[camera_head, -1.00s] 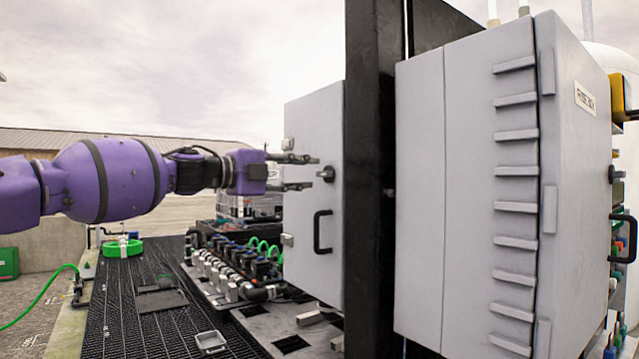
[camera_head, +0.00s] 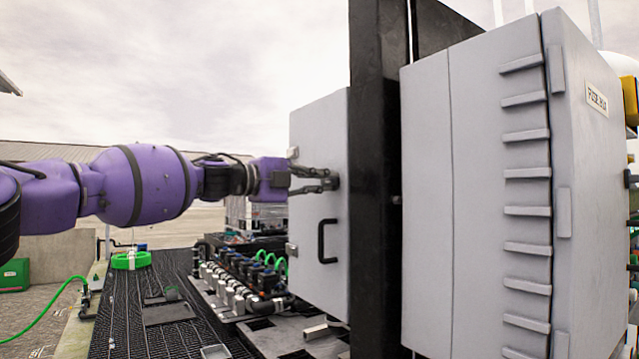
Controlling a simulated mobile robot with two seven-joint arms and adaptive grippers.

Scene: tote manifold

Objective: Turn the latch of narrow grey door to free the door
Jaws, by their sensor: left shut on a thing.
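The narrow grey door (camera_head: 308,239) stands upright at the middle of the view, left of a black post. A black bar handle (camera_head: 327,241) sits on its lower half. The small dark latch (camera_head: 334,182) is on the door's upper half, near its right edge. My left gripper (camera_head: 328,181) reaches in from the left, and its fingers are shut on the latch, hiding most of it. The door lies flat in its frame as far as I can see. My right gripper is not in view.
A black post (camera_head: 376,200) stands just right of the door. A large grey fuse box (camera_head: 480,200) with a ribbed side fills the right. A green ring (camera_head: 130,260) lies on the black grating.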

